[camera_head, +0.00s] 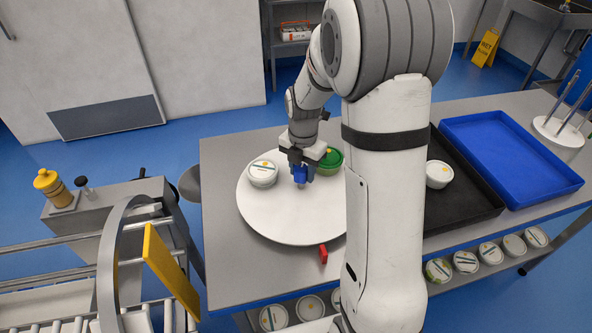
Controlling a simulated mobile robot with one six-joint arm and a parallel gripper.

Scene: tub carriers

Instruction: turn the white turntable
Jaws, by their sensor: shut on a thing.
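The white turntable (272,222) lies on the grey table, its right part hidden behind my arm. A white lidded tub (263,174) stands on its far left part and a green-lidded tub (329,161) on its far right part. My gripper (301,177) points down over the far half of the turntable, between the two tubs. It is shut on a small blue peg (300,175) that stands at the turntable's surface. The jaws hide much of the peg, and I cannot see clearly how it joins the turntable. A red piece (323,254) sits at the turntable's front edge.
A black tray (470,200) with a white tub (438,174) and an empty blue tray (510,158) lie to the right. A roller conveyor with a yellow plate (170,274) stands at left. Several tubs sit on the lower shelf. The table's front left is clear.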

